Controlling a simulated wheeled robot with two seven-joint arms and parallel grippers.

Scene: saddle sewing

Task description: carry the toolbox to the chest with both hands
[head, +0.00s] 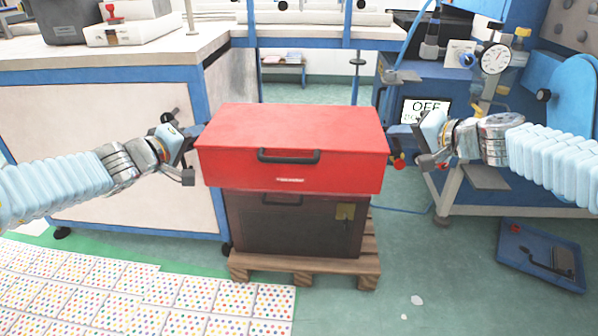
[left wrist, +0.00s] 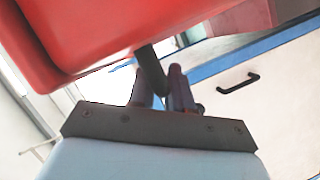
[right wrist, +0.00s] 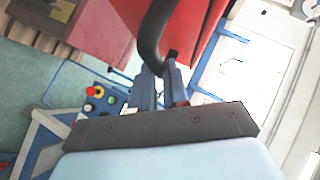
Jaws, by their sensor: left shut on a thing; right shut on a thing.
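The red toolbox (head: 290,145) is level in the middle of the head view, with a black handle on its front. It is directly over the dark brown chest (head: 295,228), hiding the chest's top; I cannot tell whether they touch. My left gripper (head: 192,140) is at the toolbox's left side. In the left wrist view its fingers (left wrist: 162,90) are shut on a dark side handle (left wrist: 149,66). My right gripper (head: 402,143) is at the right side. In the right wrist view its fingers (right wrist: 161,85) are shut on the other black side handle (right wrist: 153,38).
The chest stands on a wooden pallet (head: 300,268). A workbench (head: 110,140) with blue edges is close on the left. A blue machine with a dial gauge (head: 495,58) stands on the right. A blue tray (head: 540,255) lies on the floor at right.

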